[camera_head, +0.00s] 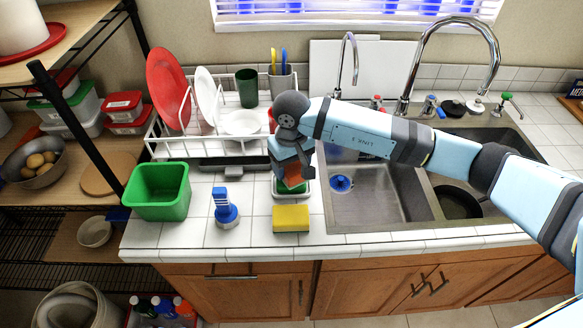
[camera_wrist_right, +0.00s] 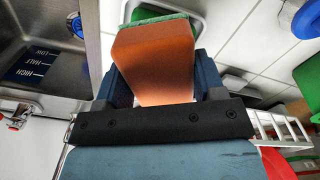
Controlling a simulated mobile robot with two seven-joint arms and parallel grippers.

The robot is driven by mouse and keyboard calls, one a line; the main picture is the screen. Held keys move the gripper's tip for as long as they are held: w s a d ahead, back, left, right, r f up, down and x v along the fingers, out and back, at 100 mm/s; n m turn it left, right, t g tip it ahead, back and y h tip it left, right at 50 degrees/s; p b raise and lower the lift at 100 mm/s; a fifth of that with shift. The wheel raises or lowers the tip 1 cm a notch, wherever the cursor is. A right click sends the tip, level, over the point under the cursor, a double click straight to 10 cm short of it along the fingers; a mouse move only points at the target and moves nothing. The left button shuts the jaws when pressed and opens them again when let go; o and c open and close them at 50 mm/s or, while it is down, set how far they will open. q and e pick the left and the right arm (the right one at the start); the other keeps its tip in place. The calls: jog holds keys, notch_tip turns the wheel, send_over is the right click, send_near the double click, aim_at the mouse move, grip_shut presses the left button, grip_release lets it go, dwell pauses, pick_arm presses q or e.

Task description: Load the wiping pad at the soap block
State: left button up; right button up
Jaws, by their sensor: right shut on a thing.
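My right gripper (camera_head: 291,168) is shut on an orange block with a green layer at its far end, which looks like the wiping pad (camera_head: 293,175). In the right wrist view the pad (camera_wrist_right: 155,62) sits between the two dark fingers. In the head view its green end points down at a small pale dish (camera_head: 306,187) on the counter. Whether the green end touches what is in the dish is hidden. My left gripper is not in view.
A yellow sponge (camera_head: 291,218) lies in front of the dish. A blue-handled brush (camera_head: 226,210) and a green tub (camera_head: 157,192) stand to the left. The dish rack (camera_head: 170,148) is behind, and the sink (camera_head: 375,205) is to the right. The counter's front edge is close.

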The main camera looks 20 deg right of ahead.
jog(key=shift+r+p, duration=0.45)
jog(key=shift+r, duration=1.9)
